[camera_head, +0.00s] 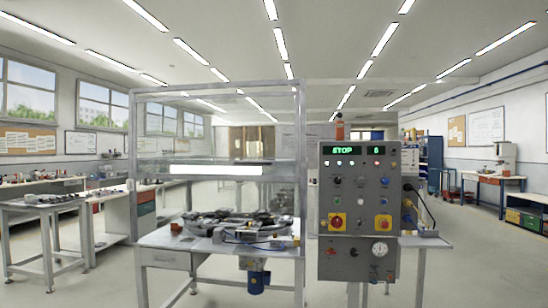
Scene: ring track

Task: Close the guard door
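The guard (300,125) is a grey metal frame with clear panes standing on a workbench. What looks like its clear front door (215,125) fills the upper part of the frame. The door's lower edge seems to lie near a dark horizontal bar, with a bright white strip (215,170) just below it. Under that the front looks open, and the ring track (240,222) shows on the bench top (160,238). The clear pane makes the door's exact edges hard to tell. Neither of my grippers is in view.
A grey control panel (357,262) stands right of the guard, with a green display reading STOP, several buttons and a gauge. An orange beacon (339,128) tops it. Side benches (45,205) line the left. Floor is clear at right (475,265).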

